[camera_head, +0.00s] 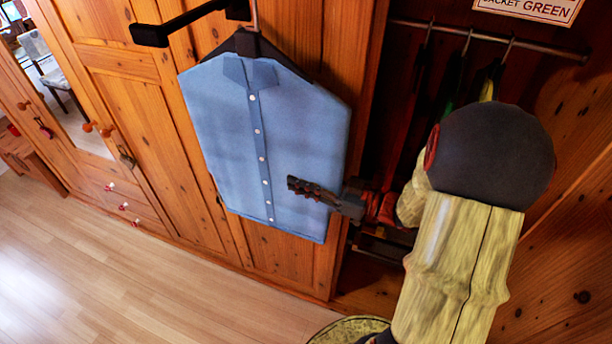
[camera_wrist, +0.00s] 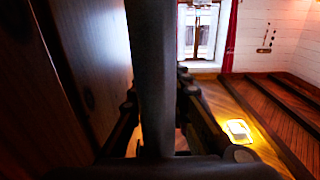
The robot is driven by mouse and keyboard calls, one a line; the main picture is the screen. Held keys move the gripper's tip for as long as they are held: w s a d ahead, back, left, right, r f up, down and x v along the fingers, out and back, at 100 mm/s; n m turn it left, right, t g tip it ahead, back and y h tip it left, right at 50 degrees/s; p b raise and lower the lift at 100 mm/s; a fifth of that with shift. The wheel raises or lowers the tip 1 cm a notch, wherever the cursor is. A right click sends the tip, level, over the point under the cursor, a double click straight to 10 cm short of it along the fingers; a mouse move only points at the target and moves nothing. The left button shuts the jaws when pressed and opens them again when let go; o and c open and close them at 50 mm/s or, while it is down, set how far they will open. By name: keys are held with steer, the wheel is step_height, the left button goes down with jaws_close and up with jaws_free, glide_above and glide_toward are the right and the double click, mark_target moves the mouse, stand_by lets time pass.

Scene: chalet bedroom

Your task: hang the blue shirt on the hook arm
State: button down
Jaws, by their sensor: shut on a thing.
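The blue shirt (camera_head: 225,130) is on a dark hanger (camera_head: 247,43) and hangs nearly upright, slightly tilted, before the wooden wardrobe. The hanger's hook rises past the right end of the black hook arm (camera_head: 190,20); its top is cut off, so I cannot tell whether it rests on the arm. My gripper (camera_head: 310,190) comes from the right and is shut on the shirt's lower right side. One finger shows in front; the other is hidden behind. In the wrist view, a dark upright slab (camera_wrist: 155,80), apparently the shirt edge-on, stands between the fingers.
An open wardrobe bay at right has a metal rail (camera_head: 540,47) with several hangers and dark, red, green and yellow garments. A sign (camera_head: 530,8) reading "JACKET GREEN" is above. Closed wooden doors (camera_head: 125,95) are at left. The wooden floor (camera_head: 130,290) at lower left is clear.

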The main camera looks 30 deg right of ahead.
mark_target(272, 178)
steer(key=shift+b+x, duration=1.1)
steer(key=shift+x, duration=3.15)
steer(key=shift+s+a+f+b, duration=0.1)
steer(key=shift+f+b, duration=0.55)
steer(key=shift+f, duration=0.6)
steer(key=c, duration=1.6)
jaws_free()
steer(key=shift+s, duration=0.1)
